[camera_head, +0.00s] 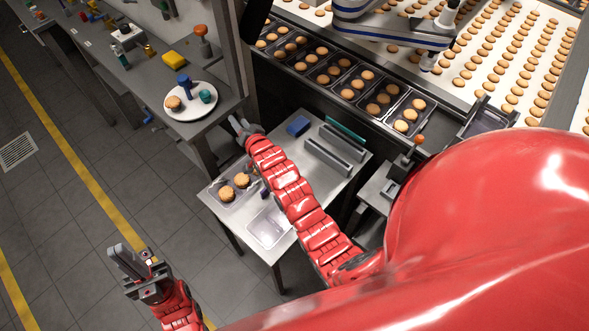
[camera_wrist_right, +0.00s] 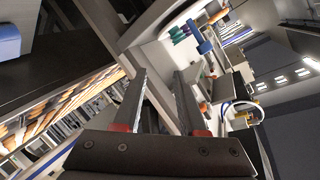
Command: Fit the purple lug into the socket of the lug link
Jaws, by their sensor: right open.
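I cannot make out the purple lug or the lug link for certain in either view. Small dark blue pieces (camera_head: 264,193) lie on the low grey table, partly behind my right arm. My right gripper (camera_head: 240,125) is at the table's far left corner, near the workbench. In the wrist view its fingers (camera_wrist_right: 160,95) stand apart with nothing between them. My left gripper (camera_head: 127,262) hangs over the floor at lower left, away from the table. A small pale and purplish spot (camera_head: 149,258) shows beside its fingers; whether it holds anything is unclear.
The low table (camera_head: 330,182) carries a tray with biscuits (camera_head: 216,199), an empty clear tray (camera_head: 268,232), a blue block (camera_head: 298,126) and grey rails (camera_head: 333,152). A white plate (camera_head: 190,112) with a blue piece and teal cup is on the workbench (camera_head: 150,128). Biscuit conveyors lie behind.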

